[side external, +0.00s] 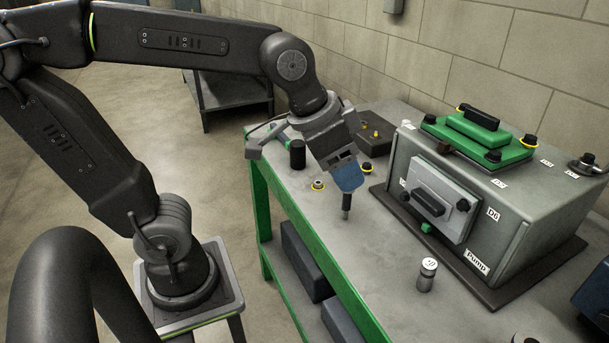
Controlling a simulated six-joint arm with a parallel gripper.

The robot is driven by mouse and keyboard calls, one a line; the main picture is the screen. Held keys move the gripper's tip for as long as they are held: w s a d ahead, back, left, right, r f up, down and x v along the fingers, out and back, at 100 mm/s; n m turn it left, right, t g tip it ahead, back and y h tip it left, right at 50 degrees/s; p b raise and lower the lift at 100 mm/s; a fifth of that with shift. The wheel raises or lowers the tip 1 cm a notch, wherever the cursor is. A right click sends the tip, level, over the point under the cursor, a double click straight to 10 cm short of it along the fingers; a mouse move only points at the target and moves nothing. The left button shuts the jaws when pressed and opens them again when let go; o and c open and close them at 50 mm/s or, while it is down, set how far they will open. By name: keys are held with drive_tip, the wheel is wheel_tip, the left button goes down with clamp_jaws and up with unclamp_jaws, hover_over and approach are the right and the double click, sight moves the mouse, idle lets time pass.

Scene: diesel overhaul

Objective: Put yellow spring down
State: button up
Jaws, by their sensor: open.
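Two small yellow ring-shaped pieces lie on the grey bench top: one yellow piece (318,185) left of my gripper, another yellow piece (367,168) just behind it to the right. Either may be the yellow spring; they are too small to tell coils. My gripper (347,180) points down over the bench, with a blue finger facing the camera, and its jaws are open. A slim dark piece with a metallic lower end (346,205) shows directly below the blue finger; I cannot tell whether it touches the finger. The space between the jaws is hidden.
A grey pump box (470,200) with a green top plate (482,135) stands on the right. A dark tray (375,138) with small yellow pieces lies behind my gripper. The bench's front middle is clear.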

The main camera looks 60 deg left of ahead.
drive_tip(key=s+a+f+n+y, duration=0.1)
drive_tip(key=s+a+f+n, duration=0.1)
drive_tip(key=s+a, duration=0.3)
drive_tip(key=shift+s+f+n, duration=0.3)
drive_tip(key=shift+s+f, duration=0.45)
drive_tip(key=shift+d, duration=0.1)
idle(0.4)
